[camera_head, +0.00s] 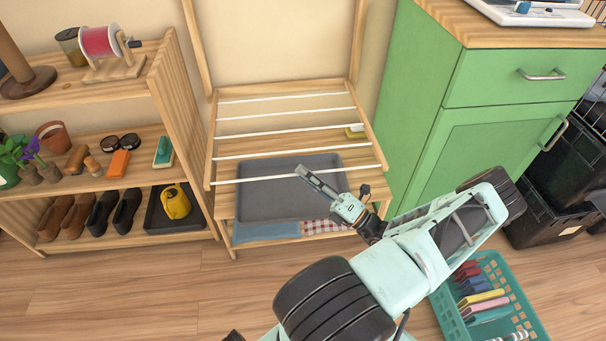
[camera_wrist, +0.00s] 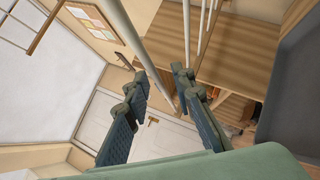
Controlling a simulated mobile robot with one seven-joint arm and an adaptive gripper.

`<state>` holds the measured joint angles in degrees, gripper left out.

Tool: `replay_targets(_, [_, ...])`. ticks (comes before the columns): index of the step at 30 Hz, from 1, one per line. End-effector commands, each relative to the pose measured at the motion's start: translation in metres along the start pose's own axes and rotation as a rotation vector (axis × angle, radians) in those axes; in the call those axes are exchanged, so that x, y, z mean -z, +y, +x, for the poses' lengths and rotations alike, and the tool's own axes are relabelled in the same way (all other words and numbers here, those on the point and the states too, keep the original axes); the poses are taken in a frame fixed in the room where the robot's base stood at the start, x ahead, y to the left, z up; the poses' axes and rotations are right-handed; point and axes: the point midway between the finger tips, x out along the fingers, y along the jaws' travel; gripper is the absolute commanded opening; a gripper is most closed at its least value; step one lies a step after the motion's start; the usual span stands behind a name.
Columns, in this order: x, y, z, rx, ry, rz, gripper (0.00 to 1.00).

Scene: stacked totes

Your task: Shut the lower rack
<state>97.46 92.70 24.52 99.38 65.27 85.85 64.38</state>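The lower rack (camera_head: 282,157) is a wooden frame with several white rods, tilted out from the wall in the head view. My gripper (camera_head: 304,174) is over its front right part, near the front rod. In the wrist view my gripper (camera_wrist: 163,78) has its two dark fingers apart. A white rod (camera_wrist: 146,60) runs through the gap as seen there; I cannot tell whether a finger touches it. Another rod (camera_wrist: 187,30) shows by the right finger.
A grey tray (camera_head: 260,200) and folded cloths (camera_head: 266,231) lie beneath the rack. A wooden shelf (camera_head: 180,105) with shoes and pots stands left. A green cabinet (camera_head: 425,100) stands close on the right. A teal basket (camera_head: 436,300) is on the floor. Floor at front left is clear.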

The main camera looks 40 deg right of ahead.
Motion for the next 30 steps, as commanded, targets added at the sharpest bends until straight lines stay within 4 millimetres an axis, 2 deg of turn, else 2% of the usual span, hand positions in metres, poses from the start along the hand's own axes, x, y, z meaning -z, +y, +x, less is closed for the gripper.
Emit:
replay_targets(4, [0.0002, 0.0004, 0.0072, -0.001, 0.0, 0.001, 0.23])
replay_targets(11, [0.0002, 0.0004, 0.0077, -0.001, 0.0, 0.001, 0.23])
replay_targets(18, [0.0003, 0.0004, 0.0074, -0.001, 0.0, 0.001, 0.0])
replay_targets(30, [0.0003, 0.0006, 0.0073, 0.0, 0.001, 0.001, 0.0])
